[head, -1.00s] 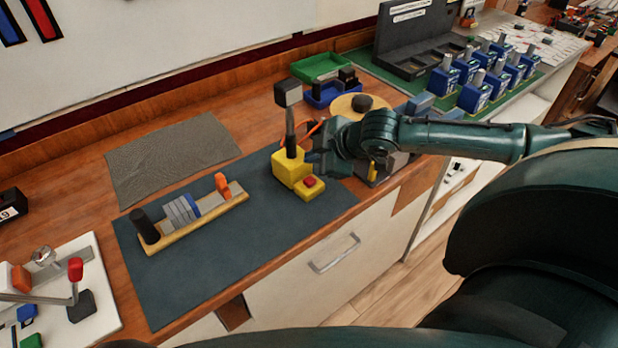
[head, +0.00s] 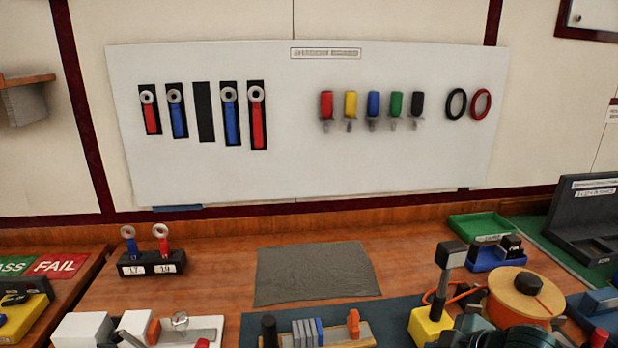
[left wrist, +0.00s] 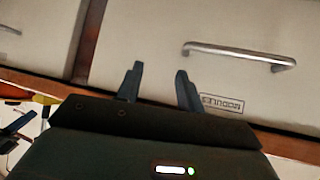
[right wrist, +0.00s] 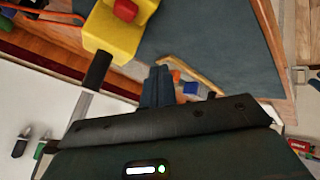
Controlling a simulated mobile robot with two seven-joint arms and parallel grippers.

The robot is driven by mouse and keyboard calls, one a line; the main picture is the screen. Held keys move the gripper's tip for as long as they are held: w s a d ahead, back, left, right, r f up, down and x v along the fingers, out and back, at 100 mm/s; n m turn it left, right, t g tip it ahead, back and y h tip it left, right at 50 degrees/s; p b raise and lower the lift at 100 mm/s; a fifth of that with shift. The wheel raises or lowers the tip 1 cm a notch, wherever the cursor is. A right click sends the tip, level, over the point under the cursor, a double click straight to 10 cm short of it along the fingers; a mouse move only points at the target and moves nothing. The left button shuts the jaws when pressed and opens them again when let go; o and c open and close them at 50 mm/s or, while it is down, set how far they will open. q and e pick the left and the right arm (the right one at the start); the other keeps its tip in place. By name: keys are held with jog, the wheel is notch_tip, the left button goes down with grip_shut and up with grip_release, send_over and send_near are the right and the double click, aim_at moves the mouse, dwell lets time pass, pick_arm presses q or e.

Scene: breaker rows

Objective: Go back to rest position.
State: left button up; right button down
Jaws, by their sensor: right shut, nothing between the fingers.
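My right gripper (right wrist: 157,86) shows in the right wrist view with its two fingers together and nothing between them. It points over the workbench edge, apart from the yellow block with a red button (right wrist: 118,28). That yellow block also shows in the head view (head: 428,326). My left gripper (left wrist: 157,86) shows in the left wrist view with its fingers apart and nothing between them. It is in front of a pale drawer front (left wrist: 150,40) with a metal handle. In the head view both grippers are out of sight; part of my dark green arm shows at the bottom right.
A wooden block fixture (head: 345,335) stands on the dark blue mat (head: 400,306). A grey cloth (head: 315,273) lies flat behind it. An orange reel (head: 520,298) and a green tray (head: 483,226) are at right. A tool board (head: 290,120) hangs behind.

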jog(key=shift+m+g+y, duration=0.3)
jog(key=shift+m, duration=0.5)
jog(key=s+a+f, duration=0.1)
jog(key=s+a, duration=0.1)
jog(key=s+a+f, duration=0.1)
jog(key=s+a, duration=0.1)
jog(key=a, duration=0.1)
jog(key=s+a+f, duration=0.1)
jog(key=a, duration=0.1)
jog(key=shift+s+a+f, duration=0.15)
jog(key=shift+s+f, duration=0.1)
jog(key=shift+s, duration=0.15)
jog(key=s+d+f+m+g+h, duration=0.2)
jog(key=s+m, duration=0.2)
jog(key=s, duration=0.4)
jog(key=s+d+f+m+g+h, duration=0.1)
jog(key=s+f+m+g, duration=0.1)
jog(key=s+m, duration=0.45)
jog(key=w+a+f+n+t+y, duration=0.1)
jog(key=w+a+f+t, duration=0.1)
jog(key=f, duration=0.3)
jog(key=w+a+f+n+t+y, duration=0.1)
jog(key=a+f+t, duration=0.2)
jog(key=f, duration=0.3)
jog(key=shift+w+t, duration=0.4)
jog(key=shift+t, duration=0.3)
